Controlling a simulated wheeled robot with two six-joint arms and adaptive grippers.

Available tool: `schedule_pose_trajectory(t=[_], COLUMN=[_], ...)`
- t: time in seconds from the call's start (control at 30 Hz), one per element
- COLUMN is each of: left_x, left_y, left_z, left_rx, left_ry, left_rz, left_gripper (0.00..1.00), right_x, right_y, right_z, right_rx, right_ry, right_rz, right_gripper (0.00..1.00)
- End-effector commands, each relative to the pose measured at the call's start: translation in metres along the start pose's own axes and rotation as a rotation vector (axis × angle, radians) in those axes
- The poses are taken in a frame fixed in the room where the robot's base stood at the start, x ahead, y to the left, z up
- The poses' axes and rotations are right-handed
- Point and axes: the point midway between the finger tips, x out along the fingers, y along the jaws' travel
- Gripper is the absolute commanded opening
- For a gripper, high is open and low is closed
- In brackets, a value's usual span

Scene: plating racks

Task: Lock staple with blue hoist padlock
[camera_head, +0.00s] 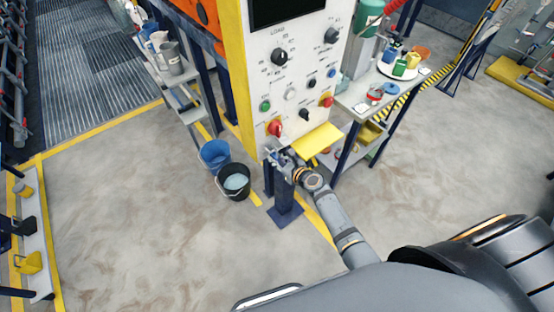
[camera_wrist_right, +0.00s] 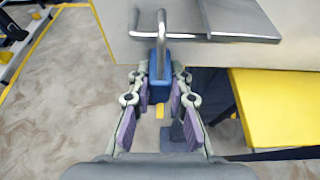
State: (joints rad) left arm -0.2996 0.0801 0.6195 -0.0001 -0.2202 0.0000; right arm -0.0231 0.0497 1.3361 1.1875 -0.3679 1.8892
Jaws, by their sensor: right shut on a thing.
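My right gripper (camera_wrist_right: 158,105) is shut on the blue padlock (camera_wrist_right: 158,88), whose body sits between the two fingers in the wrist view. A grey metal shackle (camera_wrist_right: 160,48) rises from the blue body. The bent metal staple (camera_wrist_right: 139,24) is on the pale panel face just ahead, right at the shackle. The two overlap in this view, and I cannot tell whether the shackle passes through the staple. In the head view the right gripper (camera_head: 279,158) is at the lower edge of the control panel (camera_head: 291,90), where the padlock is too small to make out. My left gripper is not in view.
A grey hasp plate (camera_wrist_right: 238,18) is beside the staple. A yellow flap (camera_head: 314,140) juts out right of the gripper. A blue bucket (camera_head: 214,155) and a black bucket (camera_head: 235,184) stand left. A side table (camera_head: 352,100) with padlocks is at right. The floor at left is open.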

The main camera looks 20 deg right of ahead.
Motion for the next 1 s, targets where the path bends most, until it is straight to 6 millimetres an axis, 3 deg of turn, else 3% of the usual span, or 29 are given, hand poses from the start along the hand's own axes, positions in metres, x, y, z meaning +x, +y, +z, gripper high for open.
schedule_pose_trajectory(t=[0.1,0.63,1.0], left_x=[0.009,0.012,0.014], left_y=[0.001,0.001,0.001], left_z=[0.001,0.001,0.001], left_rx=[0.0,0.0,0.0], left_ry=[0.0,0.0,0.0], left_rz=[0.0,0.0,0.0], left_gripper=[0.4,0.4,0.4], right_x=[0.004,0.002,0.002], right_y=[-0.001,-0.032,-0.04], right_z=[-0.008,-0.005,-0.005], right_rx=[-0.001,-0.002,0.0], right_ry=[-0.001,-0.001,-0.001], right_rz=[-0.001,-0.001,0.0], right_gripper=[0.0,0.0,0.0])
